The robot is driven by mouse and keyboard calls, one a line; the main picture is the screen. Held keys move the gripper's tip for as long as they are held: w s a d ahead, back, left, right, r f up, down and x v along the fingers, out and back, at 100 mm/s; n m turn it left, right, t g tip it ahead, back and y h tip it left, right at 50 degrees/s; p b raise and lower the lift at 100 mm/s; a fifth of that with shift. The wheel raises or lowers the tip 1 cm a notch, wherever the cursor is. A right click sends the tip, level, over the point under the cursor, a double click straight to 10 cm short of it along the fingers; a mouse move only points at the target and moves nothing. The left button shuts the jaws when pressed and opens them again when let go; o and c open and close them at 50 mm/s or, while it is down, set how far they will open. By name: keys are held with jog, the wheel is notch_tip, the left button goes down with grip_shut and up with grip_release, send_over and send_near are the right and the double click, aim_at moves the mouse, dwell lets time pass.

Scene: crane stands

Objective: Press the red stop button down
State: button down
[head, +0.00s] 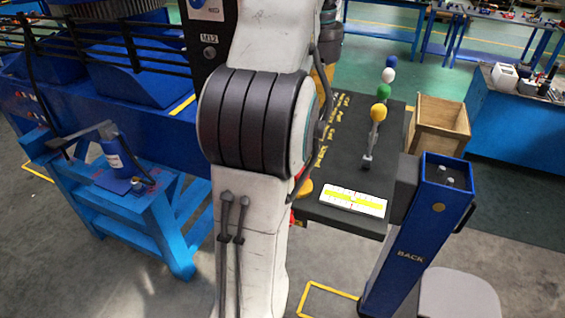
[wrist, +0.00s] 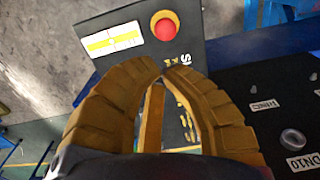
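The red stop button (wrist: 165,28) sits in a yellow ring on a dark panel (wrist: 190,55), at the top middle of the wrist view. It looks raised, though its height is hard to judge. In the head view my arm hides most of it; only a yellow-orange edge beside the arm (head: 304,189) shows. My gripper (wrist: 162,69) has two curved yellow fingers with tips together and nothing between them. The tips appear below the button in the wrist view, apart from it. In the head view part of a yellow finger (head: 324,76) shows behind my arm.
A white and yellow label (head: 352,200) lies beside the button. Levers with coloured knobs (head: 379,112) stand on the same dark panel (head: 340,150). A blue post (head: 415,235) marked BACK and a wooden crate (head: 440,125) stand to the right. A blue bench (head: 125,205) is left.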

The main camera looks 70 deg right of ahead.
dwell(0.4)
jog(key=shift+f+b, duration=1.35)
jog(key=shift+f, duration=5.65)
jog(key=shift+f+b, duration=0.65)
jog(key=shift+f, duration=0.4)
jog(key=shift+r, duration=0.15)
jog(key=shift+r+p, duration=0.5)
jog(key=shift+p, duration=0.15)
notch_tip(320, 180, up, 13)
jog(key=p, duration=0.4)
